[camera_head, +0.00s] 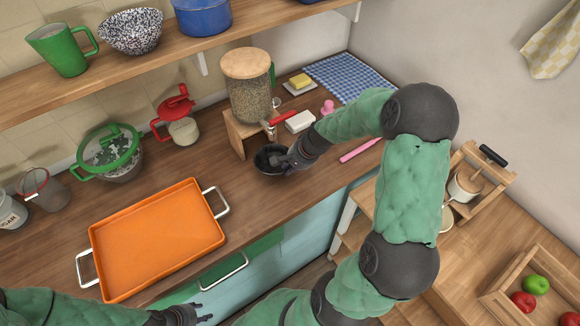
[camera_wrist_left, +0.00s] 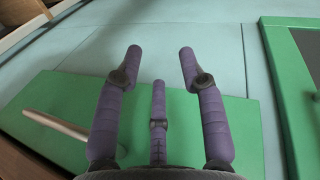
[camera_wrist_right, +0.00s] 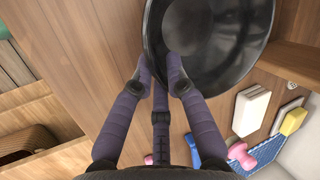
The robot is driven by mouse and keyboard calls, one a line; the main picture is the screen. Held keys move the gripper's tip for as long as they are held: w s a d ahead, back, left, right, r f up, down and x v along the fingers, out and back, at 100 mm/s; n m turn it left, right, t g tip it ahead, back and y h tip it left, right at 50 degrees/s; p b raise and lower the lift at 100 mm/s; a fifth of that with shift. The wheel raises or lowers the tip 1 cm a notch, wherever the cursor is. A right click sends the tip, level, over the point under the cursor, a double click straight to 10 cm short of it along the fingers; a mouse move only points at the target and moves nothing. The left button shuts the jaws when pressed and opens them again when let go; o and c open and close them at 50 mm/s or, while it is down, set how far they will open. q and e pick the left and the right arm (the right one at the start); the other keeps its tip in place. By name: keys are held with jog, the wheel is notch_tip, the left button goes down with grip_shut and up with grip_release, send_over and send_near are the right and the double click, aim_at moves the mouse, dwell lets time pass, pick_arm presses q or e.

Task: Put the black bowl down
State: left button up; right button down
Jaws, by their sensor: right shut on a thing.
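The black bowl (camera_head: 268,159) is at the counter's right part, in front of the small wooden stand. My right gripper (camera_head: 287,160) is shut on the bowl's near right rim. In the right wrist view the bowl (camera_wrist_right: 215,40) fills the top, and the fingers of my right gripper (camera_wrist_right: 160,72) pinch its rim. The bowl looks close above or on the counter; I cannot tell if it touches. My left gripper (camera_head: 198,314) is low at the front of the cabinets. In the left wrist view its fingers (camera_wrist_left: 160,65) are spread and empty, facing a green drawer front.
An orange tray (camera_head: 155,240) lies left on the counter (camera_head: 190,160). A wooden stand (camera_head: 237,135) bears a grain jar (camera_head: 248,90) behind the bowl. A white block (camera_head: 300,121), pink dumbbell-like item (camera_head: 328,107) and pink-handled tool (camera_head: 361,150) lie to the right. Bare counter separates bowl and tray.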

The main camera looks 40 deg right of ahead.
jog(key=shift+f, duration=0.35)
dwell(0.5)
jog(key=c, duration=1.2)
grip_release()
jog(key=shift+o, duration=0.2)
jog(key=v, duration=1.2)
grip_shut()
